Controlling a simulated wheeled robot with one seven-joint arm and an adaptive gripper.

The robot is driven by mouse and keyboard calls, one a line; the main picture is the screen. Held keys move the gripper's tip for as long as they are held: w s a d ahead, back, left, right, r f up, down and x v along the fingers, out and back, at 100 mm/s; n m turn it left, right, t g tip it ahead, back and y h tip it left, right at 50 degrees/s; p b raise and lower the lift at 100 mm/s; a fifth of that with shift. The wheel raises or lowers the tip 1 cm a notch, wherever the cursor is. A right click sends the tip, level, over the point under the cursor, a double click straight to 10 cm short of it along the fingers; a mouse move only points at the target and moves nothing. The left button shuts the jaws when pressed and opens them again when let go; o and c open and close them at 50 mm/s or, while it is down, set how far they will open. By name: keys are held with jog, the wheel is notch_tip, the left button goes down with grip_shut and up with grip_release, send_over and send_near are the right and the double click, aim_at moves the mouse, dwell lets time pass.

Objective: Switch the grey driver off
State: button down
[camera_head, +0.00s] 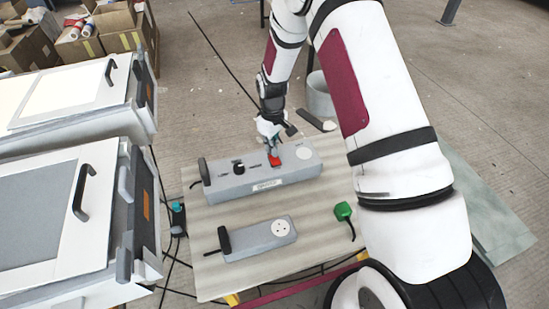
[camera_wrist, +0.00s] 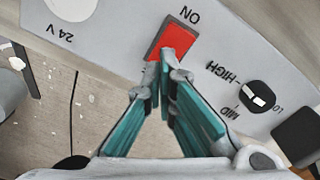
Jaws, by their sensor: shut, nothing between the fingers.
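The grey driver (camera_head: 222,185) is a long grey box lying on the table. Its top carries a red rocker switch (camera_wrist: 181,35) with "ON" printed at one end, a dark knob (camera_wrist: 258,95) marked LOW, MID and HIGH, and a pale round "24 V" socket (camera_head: 304,152). My gripper (camera_wrist: 167,60) is shut and empty. Its teal fingertips are right at the switch and overlap its lower end in the wrist view; I cannot tell whether they press it. In the head view my gripper (camera_head: 272,150) hides part of the switch.
A smaller grey box (camera_head: 255,245) with a round socket lies in front on the table (camera_head: 320,262). A green plug (camera_head: 343,211) lies to its right, a teal-topped piece (camera_head: 177,207) at the left edge. White cabinets (camera_head: 120,150) stand left; cables run on the floor.

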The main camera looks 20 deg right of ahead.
jog(key=shift+r+p, duration=0.75)
jog(key=shift+r, duration=2.35)
notch_tip(320, 180, up, 14)
jog(key=m+t, duration=0.1)
send_over(277, 161)
jog(key=s+r+m+t, duration=0.1)
jog(key=s+r+m, duration=0.1)
jog(key=s+r, duration=0.75)
jog(key=s+r+m+t, duration=0.1)
jog(key=s+r, duration=0.3)
jog(key=s, duration=0.6)
jog(key=s+r+m+t, duration=0.2)
jog(key=s+r, duration=0.2)
jog(key=s, duration=0.6)
jog(key=shift+r, duration=0.4)
